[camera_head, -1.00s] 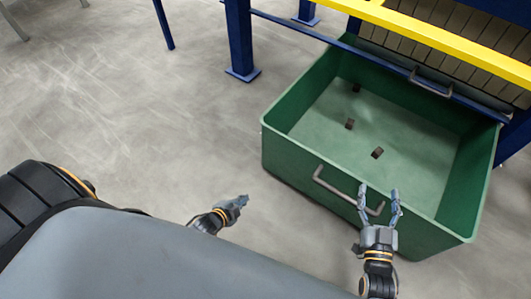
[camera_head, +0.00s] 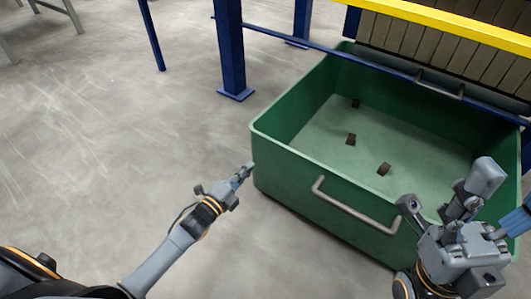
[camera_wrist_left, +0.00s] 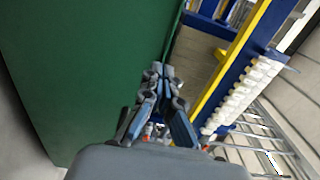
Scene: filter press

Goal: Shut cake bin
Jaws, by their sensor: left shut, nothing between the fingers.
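The cake bin (camera_head: 285,163) is a green open-topped box, out in front of the press with its back edge near the frame. A grey bar handle (camera_head: 352,210) is on its front wall. My left gripper (camera_head: 249,168) is shut and empty beside the bin's front left corner; I cannot tell if it touches. In the left wrist view, its closed fingers (camera_wrist_left: 161,70) lie beside the green bin wall (camera_wrist_left: 85,75). My right gripper (camera_head: 504,190) is over the bin's front right part, fingers spread and partly cut off by the picture edge, hiding that corner.
Dark lumps (camera_head: 384,169) lie on the bin floor. A blue press leg (camera_head: 229,50) stands left of the bin, and a yellow rail (camera_head: 450,22) runs above its back.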

